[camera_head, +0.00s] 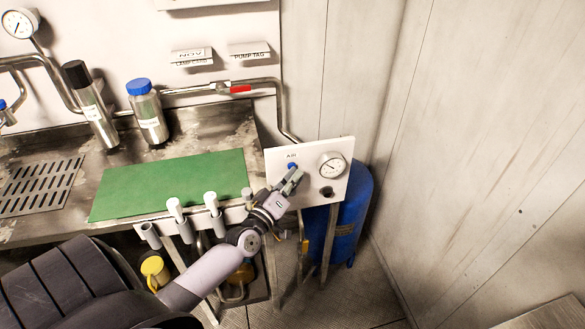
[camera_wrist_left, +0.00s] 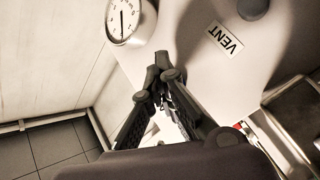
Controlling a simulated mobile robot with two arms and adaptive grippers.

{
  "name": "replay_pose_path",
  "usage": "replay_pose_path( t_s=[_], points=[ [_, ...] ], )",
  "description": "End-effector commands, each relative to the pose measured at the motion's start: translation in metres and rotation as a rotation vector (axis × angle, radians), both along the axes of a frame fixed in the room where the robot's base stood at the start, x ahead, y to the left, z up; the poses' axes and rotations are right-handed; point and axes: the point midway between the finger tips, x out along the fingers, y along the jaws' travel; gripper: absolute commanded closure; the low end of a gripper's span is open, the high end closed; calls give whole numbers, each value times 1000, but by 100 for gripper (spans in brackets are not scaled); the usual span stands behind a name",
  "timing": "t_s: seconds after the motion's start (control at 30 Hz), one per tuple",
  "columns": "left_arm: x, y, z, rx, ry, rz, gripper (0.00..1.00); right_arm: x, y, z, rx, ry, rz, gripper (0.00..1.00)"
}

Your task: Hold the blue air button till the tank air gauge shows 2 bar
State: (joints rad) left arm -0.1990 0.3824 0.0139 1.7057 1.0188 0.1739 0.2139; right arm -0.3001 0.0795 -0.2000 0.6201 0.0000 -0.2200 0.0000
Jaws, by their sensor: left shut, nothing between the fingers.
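The blue air button (camera_head: 292,165) sits on the white panel (camera_head: 312,151) under a label reading AIR. The tank air gauge (camera_head: 332,165) is beside it on the right; its round dial also shows in the left wrist view (camera_wrist_left: 126,20), but its numbers are too small to read. My left gripper (camera_head: 296,177) is shut and empty, its fingertips just below the blue button in the head view. I cannot tell whether they touch the panel or button. The left wrist view shows the fingers (camera_wrist_left: 157,62) against the panel face; no blue button shows there. My right gripper is out of view.
A VENT label (camera_wrist_left: 226,39) is on the panel in the wrist view. The blue tank (camera_head: 353,205) stands behind the panel. A steel bench with a green mat (camera_head: 175,187), a blue-capped bottle (camera_head: 147,115) and a red-handled valve (camera_head: 238,89) lies left. Pale walls enclose the right.

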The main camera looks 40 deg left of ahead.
Motion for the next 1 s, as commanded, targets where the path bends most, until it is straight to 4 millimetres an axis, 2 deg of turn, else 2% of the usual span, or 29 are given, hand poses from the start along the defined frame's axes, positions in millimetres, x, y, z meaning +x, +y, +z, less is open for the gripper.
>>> replay_pose_path(
  t_s=[0.7, 1.0],
  points=[
    [0, 0, 0, 0, -1, 1, 100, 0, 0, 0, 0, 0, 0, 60],
    [-9, -10, 1, -2, 1, 1, 100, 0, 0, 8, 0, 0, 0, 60]
  ],
)
